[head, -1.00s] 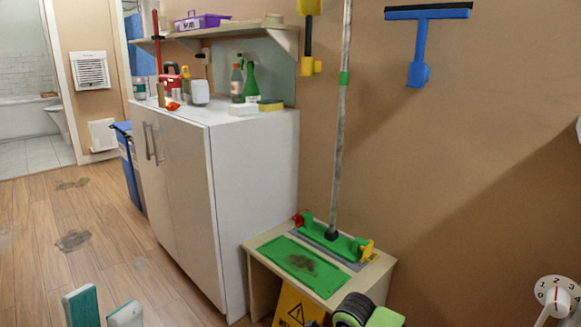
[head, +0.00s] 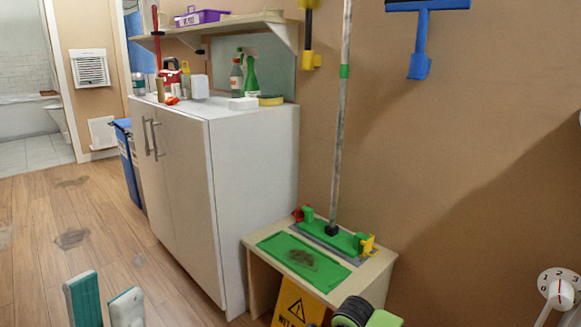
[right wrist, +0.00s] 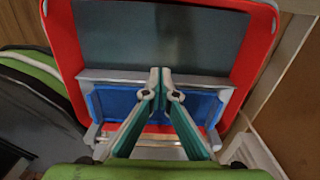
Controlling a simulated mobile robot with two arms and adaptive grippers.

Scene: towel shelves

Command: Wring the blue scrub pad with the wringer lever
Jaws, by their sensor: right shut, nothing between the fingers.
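In the right wrist view, a red-rimmed container (right wrist: 258,60) holds a blue pad-like piece (right wrist: 108,104), seen on both sides of my right gripper. A grey bar (right wrist: 100,76), perhaps part of the wringer lever, runs along the blue piece's upper edge. My right gripper (right wrist: 161,72) is shut and empty, its tips over the middle of that bar. Whether they touch it I cannot tell. The head view does not show the container or the right fingertips. My left gripper (head: 104,290) is open and empty over the floor at the lower left.
A white cabinet (head: 252,190) stands left of a low bench (head: 372,283) with a green mat (head: 303,262) and an upright mop (head: 340,130). A yellow wet-floor sign (head: 298,306) is below the bench. A dial (head: 556,288) is at the far right. Floor at left is open.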

